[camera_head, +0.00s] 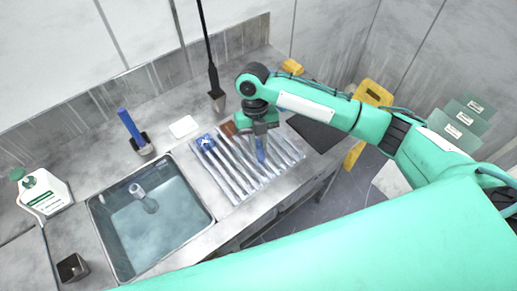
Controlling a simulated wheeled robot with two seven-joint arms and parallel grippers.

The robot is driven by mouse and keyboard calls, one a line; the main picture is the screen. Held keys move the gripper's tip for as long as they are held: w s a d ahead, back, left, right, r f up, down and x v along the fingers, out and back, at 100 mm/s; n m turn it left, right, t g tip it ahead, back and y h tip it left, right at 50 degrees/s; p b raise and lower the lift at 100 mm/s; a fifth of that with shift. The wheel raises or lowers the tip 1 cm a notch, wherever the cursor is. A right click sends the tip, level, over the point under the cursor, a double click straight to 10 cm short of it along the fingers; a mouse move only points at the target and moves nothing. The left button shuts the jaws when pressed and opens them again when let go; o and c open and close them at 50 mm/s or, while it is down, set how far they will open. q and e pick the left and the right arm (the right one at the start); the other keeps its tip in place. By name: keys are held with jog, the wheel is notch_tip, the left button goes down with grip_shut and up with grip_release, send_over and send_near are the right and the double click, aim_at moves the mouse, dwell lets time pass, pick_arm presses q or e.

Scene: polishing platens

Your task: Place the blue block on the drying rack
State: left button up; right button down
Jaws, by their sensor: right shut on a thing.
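The drying rack (228,176) is a pale, ridged tray on the grey counter, right of the sink. My right gripper (262,156) is over the right half of the rack, pointing down. It is shut on a narrow blue block (260,148), which is partly hidden by the fingers. I cannot tell whether the block touches the rack. My left gripper is not in view.
A blue and white item (206,143) and a brown piece (228,129) are at the rack's back left. A tall blue bar (130,126) stands in a dark holder beside the water-filled sink (150,263). A white bottle (44,194) is far left. A dark mat (318,134) lies right.

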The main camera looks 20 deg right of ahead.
aim_at(258, 153)
notch_tip(258, 153, down, 4)
jog(key=shift+f+p, duration=0.25)
jog(key=shift+p, duration=0.3)
jog(key=shift+f, duration=0.4)
jog(key=shift+f, duration=0.2)
jog(key=c, duration=1.3)
grip_release()
jog(key=shift+c, duration=0.2)
jog(key=shift+r, duration=0.15)
jog(key=b+v, duration=0.4)
jog(key=v, duration=0.8)
